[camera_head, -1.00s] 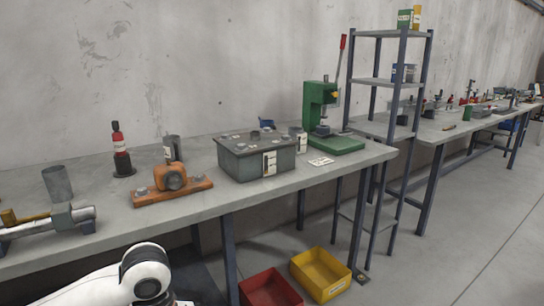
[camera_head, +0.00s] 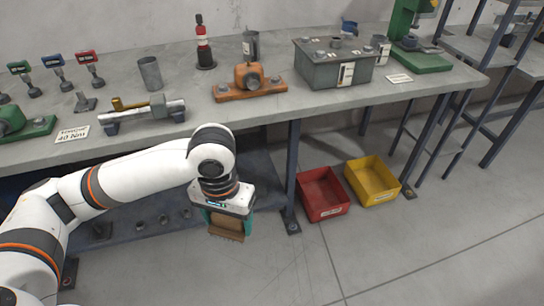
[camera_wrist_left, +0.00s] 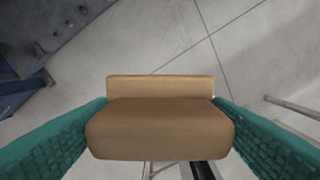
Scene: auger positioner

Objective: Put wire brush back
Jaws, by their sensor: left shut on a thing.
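My left gripper (camera_head: 229,226) hangs in front of the bench, pointing down over the floor. It is shut on a brown, wood-like block (camera_head: 226,236), which looks like the back of the wire brush. In the left wrist view the brown block (camera_wrist_left: 160,130) sits between the two teal fingers, with a narrower raised ledge along its far side. No bristles show in either view. My right gripper is not in view.
The grey bench (camera_head: 260,114) holds an orange fixture (camera_head: 250,82), a grey box (camera_head: 333,66), a grey cup (camera_head: 150,73), a shaft on supports (camera_head: 150,111) and a green press (camera_head: 420,50). A red bin (camera_head: 322,194) and a yellow bin (camera_head: 372,181) stand on the floor.

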